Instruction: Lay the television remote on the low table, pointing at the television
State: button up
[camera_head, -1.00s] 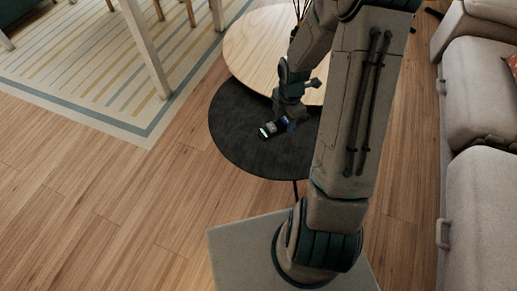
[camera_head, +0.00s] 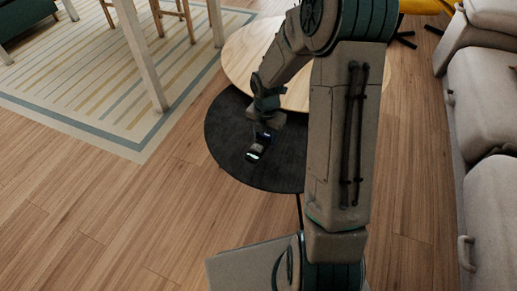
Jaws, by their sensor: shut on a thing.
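My gripper (camera_head: 262,126) is shut on a small dark remote (camera_head: 256,148) with a pale, bright end. It holds the remote over the black round top of the low table (camera_head: 228,125). The pale end points toward the front of the picture. I cannot tell whether the remote touches the tabletop. A round light wood top (camera_head: 246,50) overlaps the black one behind it. My arm hides the right part of both tops. No television shows in view.
A grey sofa (camera_head: 487,100) stands along the right side. A striped rug (camera_head: 110,60) with pale table legs (camera_head: 140,55) and chair legs lies at the upper left. A yellow chair (camera_head: 425,6) is at the top right. The wood floor (camera_head: 120,210) at front left is clear.

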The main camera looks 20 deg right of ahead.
jog(key=shift+w+a+f+b, duration=0.2)
jog(key=shift+w+a+f, duration=0.1)
jog(key=shift+a+f, duration=0.15)
jog(key=shift+w+a+f+b, duration=0.15)
jog(key=shift+w+a+f, duration=0.15)
jog(key=shift+a, duration=0.2)
notch_tip(320, 180, down, 4)
jog(key=shift+r+b, duration=0.1)
jog(key=shift+b, duration=1.1)
jog(key=o, duration=1.1)
